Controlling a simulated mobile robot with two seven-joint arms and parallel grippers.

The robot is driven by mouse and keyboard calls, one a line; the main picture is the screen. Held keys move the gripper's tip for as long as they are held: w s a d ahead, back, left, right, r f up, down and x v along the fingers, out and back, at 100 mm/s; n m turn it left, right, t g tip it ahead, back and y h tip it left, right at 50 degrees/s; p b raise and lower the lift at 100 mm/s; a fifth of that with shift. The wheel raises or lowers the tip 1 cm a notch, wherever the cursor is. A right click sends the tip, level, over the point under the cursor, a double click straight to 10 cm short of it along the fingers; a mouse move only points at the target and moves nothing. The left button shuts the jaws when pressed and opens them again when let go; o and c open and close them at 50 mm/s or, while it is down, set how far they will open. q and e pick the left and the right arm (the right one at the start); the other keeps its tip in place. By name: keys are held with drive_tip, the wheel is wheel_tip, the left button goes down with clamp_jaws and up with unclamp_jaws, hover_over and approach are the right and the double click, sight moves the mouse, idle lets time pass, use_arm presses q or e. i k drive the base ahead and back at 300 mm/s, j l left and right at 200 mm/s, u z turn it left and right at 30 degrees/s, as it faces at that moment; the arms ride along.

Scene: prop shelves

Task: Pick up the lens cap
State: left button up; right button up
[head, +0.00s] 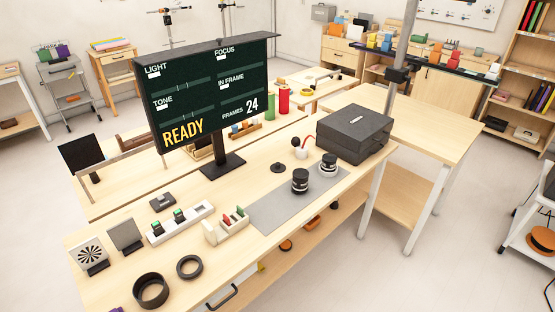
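A small, low black disc (278,168) lies on the wooden bench behind the grey mat. It may be the lens cap, but it is too small to be sure. Two short black cylinders with pale bands, like lenses, stand on the mat, one nearer (300,182) and one farther (329,165). Two black rings, a larger one (150,291) and a smaller one (189,267), lie at the bench's near left. Neither of my grippers is in view.
The grey mat (262,216) has bare room at its left. A dark case (354,133) stands at the bench's right end. A display reading READY (212,90) rises behind. White racks (180,224) and small panels fill the left side.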

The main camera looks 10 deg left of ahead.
sight(276, 168)
drive_tip(key=i+l+u, duration=0.1)
drive_tip(key=i+l, duration=0.2)
drive_tip(key=i+l+u, duration=0.15)
drive_tip(key=i+l, duration=0.2)
drive_tip(key=i+l+u, duration=0.1)
drive_tip(key=i+l, duration=0.2)
drive_tip(key=i+l+u, duration=0.15)
drive_tip(key=l, duration=0.35)
drive_tip(key=i+l+u, duration=0.1)
drive_tip(key=i+l, duration=0.25)
drive_tip(key=i+l+u, duration=0.15)
drive_tip(key=i+l, duration=0.15)
drive_tip(key=l, duration=0.15)
drive_tip(key=i+l+u, duration=0.1)
drive_tip(key=i+l, duration=0.2)
drive_tip(key=l, duration=0.15)
drive_tip(key=i+j, duration=0.2)
drive_tip(key=i+j+u, duration=0.05)
